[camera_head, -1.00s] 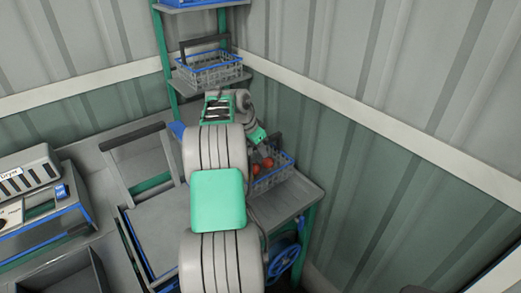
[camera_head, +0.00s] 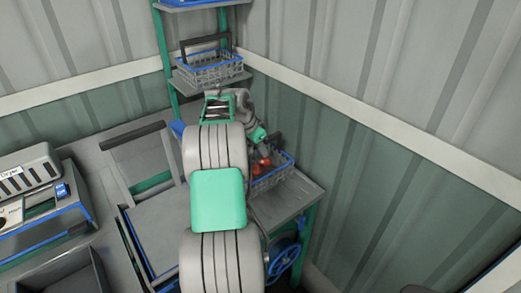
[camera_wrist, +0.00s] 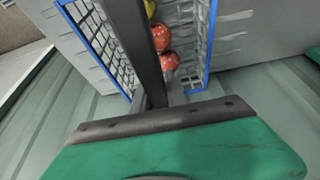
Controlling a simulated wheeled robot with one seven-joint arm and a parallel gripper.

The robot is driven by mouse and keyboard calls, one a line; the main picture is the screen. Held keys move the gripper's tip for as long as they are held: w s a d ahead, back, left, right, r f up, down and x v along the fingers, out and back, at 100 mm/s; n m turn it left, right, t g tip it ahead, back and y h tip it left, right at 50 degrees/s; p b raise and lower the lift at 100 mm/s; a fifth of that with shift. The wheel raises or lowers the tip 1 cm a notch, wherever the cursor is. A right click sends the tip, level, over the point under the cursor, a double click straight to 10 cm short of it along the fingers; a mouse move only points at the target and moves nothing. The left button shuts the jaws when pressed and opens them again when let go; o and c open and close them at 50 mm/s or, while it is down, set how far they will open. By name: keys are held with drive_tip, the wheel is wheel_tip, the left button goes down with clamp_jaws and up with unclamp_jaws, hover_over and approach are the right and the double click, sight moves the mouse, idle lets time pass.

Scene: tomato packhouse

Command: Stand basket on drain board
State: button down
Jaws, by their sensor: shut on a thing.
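A grey wire basket with a blue rim (camera_head: 270,180) holds red tomatoes and sits low at the right, over a grey board (camera_head: 292,205). In the wrist view the basket (camera_wrist: 198,75) also shows a yellow fruit beside the red ones. My gripper (camera_head: 262,140) is above it, shut on the basket's dark handle (camera_wrist: 140,45). One green finger with a dark pad fills the bottom of the wrist view. My arm hides the basket's left side in the head view. I cannot tell whether its base touches the board.
Another blue-rimmed basket (camera_head: 208,70) with a raised handle stands on a shelf behind. A dryer box (camera_head: 28,175) stands at the left. A corrugated wall (camera_head: 400,150) is close on the right. A bare patch of grey board lies in front of the held basket.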

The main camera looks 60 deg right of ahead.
drive_tip(key=shift+f+b, duration=0.45)
drive_tip(key=shift+f, duration=0.1)
drive_tip(key=c, duration=1.3)
unclamp_jaws()
drive_tip(key=shift+c, duration=1.3)
drive_tip(key=shift+r, duration=0.1)
wheel_tip(320, 180, up, 7)
drive_tip(key=p, duration=0.5)
drive_tip(key=shift+a, duration=0.1)
